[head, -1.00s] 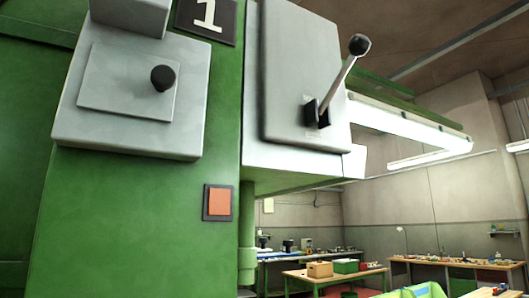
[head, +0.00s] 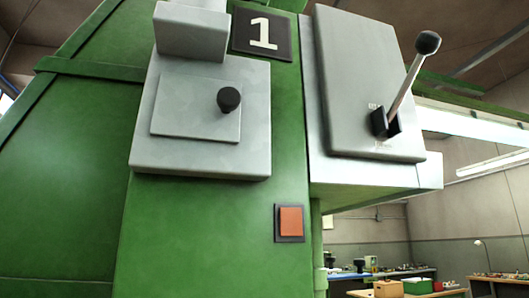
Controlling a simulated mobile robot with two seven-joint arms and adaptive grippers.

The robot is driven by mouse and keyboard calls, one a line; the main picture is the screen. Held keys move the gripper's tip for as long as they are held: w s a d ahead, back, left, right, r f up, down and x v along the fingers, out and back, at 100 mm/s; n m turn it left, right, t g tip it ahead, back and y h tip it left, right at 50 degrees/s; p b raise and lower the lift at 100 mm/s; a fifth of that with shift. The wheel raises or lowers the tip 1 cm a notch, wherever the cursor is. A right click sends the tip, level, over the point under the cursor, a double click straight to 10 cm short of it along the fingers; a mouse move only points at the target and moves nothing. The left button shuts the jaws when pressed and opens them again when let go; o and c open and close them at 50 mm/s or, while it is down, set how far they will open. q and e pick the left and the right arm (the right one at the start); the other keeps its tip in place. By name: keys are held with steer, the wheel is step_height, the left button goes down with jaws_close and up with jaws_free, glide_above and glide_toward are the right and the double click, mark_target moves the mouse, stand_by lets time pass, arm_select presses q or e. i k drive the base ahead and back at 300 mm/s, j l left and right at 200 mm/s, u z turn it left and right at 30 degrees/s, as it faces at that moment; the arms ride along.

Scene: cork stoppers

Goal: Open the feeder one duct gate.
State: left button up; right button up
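A green machine (head: 200,230) fills the left and middle of the head view. A black sign with a white "1" (head: 262,33) is near its top. A grey housing (head: 146,143) below left of the sign carries a raised square plate with a black knob (head: 229,99). To the right, a grey box (head: 345,75) carries a lever (head: 408,78) with a dark ball end, tilted up and right from a black slot. I cannot tell which part is the duct gate or how it stands. Neither of my grippers is in view.
An orange square panel (head: 291,221) is on the machine below the grey parts. Workbenches with a cardboard box (head: 388,289) and a green box (head: 418,286) stand in the background at lower right. A bright ceiling lamp is at right.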

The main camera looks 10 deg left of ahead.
mark_target(186, 107)
steer(key=i+l+u, duration=0.1)
steer(key=l+u, duration=1.1)
steer(key=l, duration=1.3)
steer(key=k+l, duration=0.1)
steer(key=l, duration=0.55)
steer(key=u, duration=1.6)
steer(key=i+l+z, duration=0.2)
steer(key=l, duration=0.2)
